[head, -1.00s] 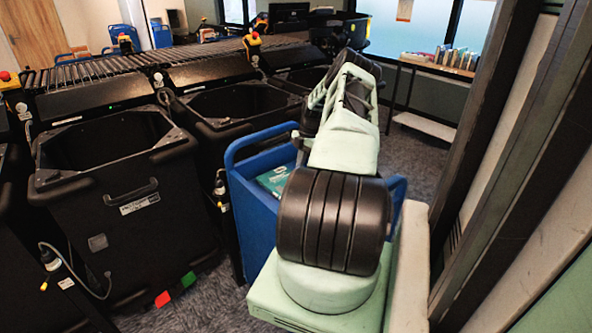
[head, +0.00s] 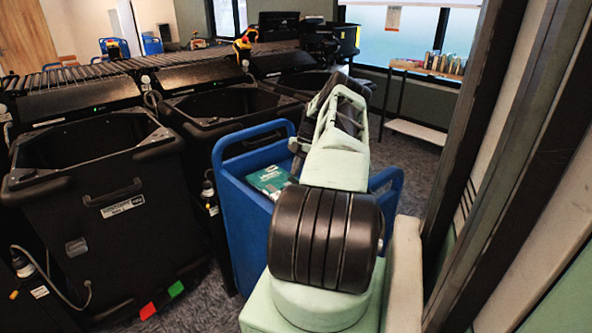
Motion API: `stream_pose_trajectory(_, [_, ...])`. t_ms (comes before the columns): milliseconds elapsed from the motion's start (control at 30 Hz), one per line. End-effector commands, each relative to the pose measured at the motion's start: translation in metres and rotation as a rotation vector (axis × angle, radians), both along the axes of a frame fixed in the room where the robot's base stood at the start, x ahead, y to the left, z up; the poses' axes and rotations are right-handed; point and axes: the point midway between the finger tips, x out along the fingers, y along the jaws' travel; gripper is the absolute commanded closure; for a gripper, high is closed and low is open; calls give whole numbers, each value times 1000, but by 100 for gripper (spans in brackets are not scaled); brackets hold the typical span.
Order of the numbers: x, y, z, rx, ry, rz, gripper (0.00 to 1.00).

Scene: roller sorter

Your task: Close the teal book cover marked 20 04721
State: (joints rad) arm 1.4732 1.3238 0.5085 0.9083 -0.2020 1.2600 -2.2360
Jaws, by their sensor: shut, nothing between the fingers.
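A teal book (head: 268,181) with pale print lies in the blue cart (head: 245,225), just left of my arm. My arm covers what lies to its right, and the marking 20 04721 cannot be read at this size. I cannot tell how far its cover is open. My arm rises in front of the cart and reaches away over it.
Black bins (head: 100,200) stand close on the cart's left, below a roller conveyor (head: 70,75). Dark upright posts (head: 500,130) stand close on the right. A shelf with books (head: 435,65) is at the back right. Carpet shows between cart and shelf.

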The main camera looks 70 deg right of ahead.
Motion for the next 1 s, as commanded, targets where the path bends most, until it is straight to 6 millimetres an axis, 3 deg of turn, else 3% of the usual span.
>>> stream_pose_trajectory(367, [-3,-5,9,-3,1,-1,100])
stream_pose_trajectory(800, [-19,-36,89,-5,0,-1,100])
stream_pose_trajectory(1000, [-23,-42,106,-1,0,0,100])
